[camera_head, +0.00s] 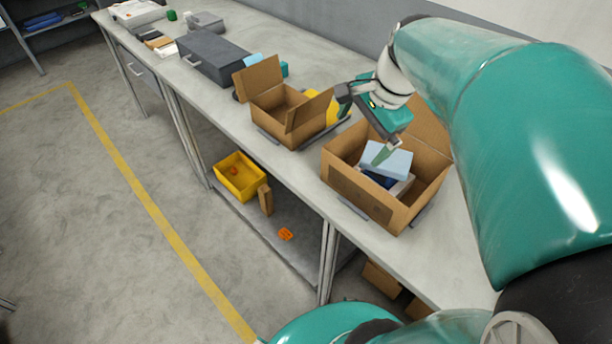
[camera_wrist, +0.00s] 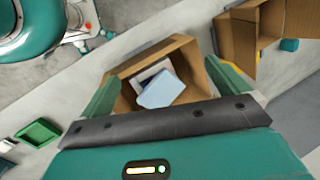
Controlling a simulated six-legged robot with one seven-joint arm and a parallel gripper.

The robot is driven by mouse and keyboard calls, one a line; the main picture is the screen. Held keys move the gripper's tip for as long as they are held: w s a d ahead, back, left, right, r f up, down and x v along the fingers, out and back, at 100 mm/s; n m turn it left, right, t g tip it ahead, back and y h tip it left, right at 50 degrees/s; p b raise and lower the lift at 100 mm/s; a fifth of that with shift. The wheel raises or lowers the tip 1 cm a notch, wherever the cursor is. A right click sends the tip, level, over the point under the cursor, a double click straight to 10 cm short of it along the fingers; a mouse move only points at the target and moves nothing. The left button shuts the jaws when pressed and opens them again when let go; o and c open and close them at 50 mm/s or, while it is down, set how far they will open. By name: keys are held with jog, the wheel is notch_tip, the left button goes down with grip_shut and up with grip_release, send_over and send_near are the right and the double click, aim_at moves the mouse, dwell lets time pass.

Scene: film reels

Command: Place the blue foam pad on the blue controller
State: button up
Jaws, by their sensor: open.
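A light blue foam pad (camera_head: 388,160) lies inside an open cardboard box (camera_head: 361,197) on the bench, on top of other items. It also shows in the wrist view (camera_wrist: 160,90), between my fingers in the picture. Under its near edge is a dark blue thing (camera_head: 378,180), which may be the blue controller; the pad hides most of it, so I cannot tell how the two touch. My gripper (camera_head: 362,130) is open and empty, above the box. One green finger overlaps the pad in the head view; I cannot tell if it touches.
A grey-white item (camera_head: 402,187) lies under the pad in the box. A yellow bin (camera_head: 239,178) sits on the lower shelf.

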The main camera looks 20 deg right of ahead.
jog(key=s+a+n+t, duration=0.1)
jog(key=s+a+n, duration=0.2)
jog(key=a+n, duration=0.4)
jog(key=s+a+n+t+h, duration=0.1)
jog(key=s+a+n, duration=0.3)
jog(key=a+n, duration=0.4)
jog(key=shift+f+n, duration=0.45)
jog(key=shift+n, duration=0.25)
jog(key=shift+d, duration=0.1)
